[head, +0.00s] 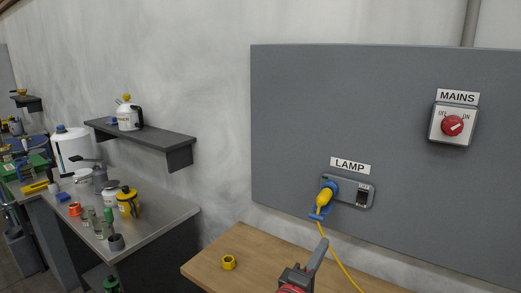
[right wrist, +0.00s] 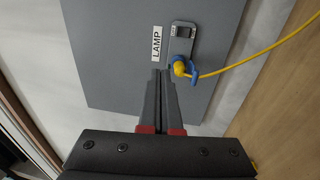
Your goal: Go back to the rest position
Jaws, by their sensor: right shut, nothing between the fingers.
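My right gripper (head: 318,262) is at the bottom of the head view, above the wooden table and below the lamp socket. In the right wrist view its two fingers (right wrist: 161,84) are together with nothing between them. They point toward the grey panel, beside the LAMP label. A yellow plug (head: 324,198) sits in the lamp socket (head: 356,192) on the panel, with a blue part around it and a yellow cable (head: 338,260) hanging down. The plug also shows in the right wrist view (right wrist: 180,67). My left gripper is not in view.
The grey panel (head: 300,120) carries a red MAINS switch (head: 452,125) at upper right. At left, a metal bench (head: 165,215) holds several bottles and jars, under a wall shelf (head: 160,138) with a white kettle-like can (head: 128,115).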

